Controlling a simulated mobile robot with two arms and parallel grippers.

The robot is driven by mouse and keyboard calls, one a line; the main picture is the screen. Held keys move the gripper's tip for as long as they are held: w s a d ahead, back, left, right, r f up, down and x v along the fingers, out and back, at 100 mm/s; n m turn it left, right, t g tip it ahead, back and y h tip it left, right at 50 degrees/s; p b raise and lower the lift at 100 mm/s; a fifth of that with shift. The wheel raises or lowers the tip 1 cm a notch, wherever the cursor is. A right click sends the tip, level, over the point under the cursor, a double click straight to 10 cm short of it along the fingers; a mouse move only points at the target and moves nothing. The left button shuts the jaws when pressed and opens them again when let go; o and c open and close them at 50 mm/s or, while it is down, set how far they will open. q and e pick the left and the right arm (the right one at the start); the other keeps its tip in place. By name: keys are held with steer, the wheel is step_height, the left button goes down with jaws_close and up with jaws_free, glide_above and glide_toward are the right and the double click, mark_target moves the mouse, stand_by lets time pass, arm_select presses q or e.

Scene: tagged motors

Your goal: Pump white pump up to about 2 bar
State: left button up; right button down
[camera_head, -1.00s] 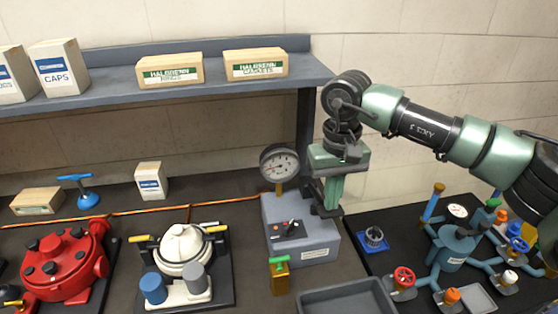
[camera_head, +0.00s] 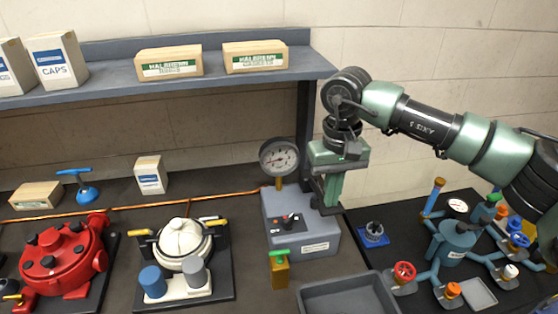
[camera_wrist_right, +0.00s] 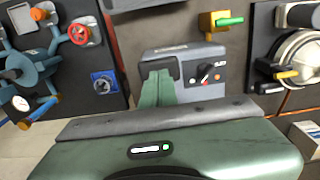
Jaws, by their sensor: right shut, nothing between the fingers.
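The white pump (camera_head: 184,243) stands on a dark base plate left of the middle, with yellow handles, a blue cylinder and a grey cylinder in front. Part of it shows in the right wrist view (camera_wrist_right: 300,55). A grey box with a switch (camera_head: 305,232) carries a round pressure gauge (camera_head: 279,158) on a brass stem; its dial is too small to read surely. The box also shows in the right wrist view (camera_wrist_right: 190,65). My right gripper (camera_head: 327,207) is shut and empty, pointing down over the box's right side. My left gripper is not in view.
A red pump (camera_head: 65,262) stands at the left. A brass valve with a green handle (camera_head: 280,268) is in front of the grey box. A grey tray (camera_head: 345,295) lies at the front. A teal valve manifold (camera_head: 455,245) stands at the right. A shelf (camera_head: 200,75) with boxes runs behind.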

steer(key=shift+f+b, duration=1.15)
steer(key=shift+f, duration=0.55)
steer(key=shift+w+r+p, duration=0.1)
steer(key=shift+r+p, duration=0.75)
steer(key=shift+r, duration=0.55)
steer(key=shift+r+p, duration=0.5)
steer(key=shift+r, duration=0.55)
steer(key=shift+f, duration=0.1)
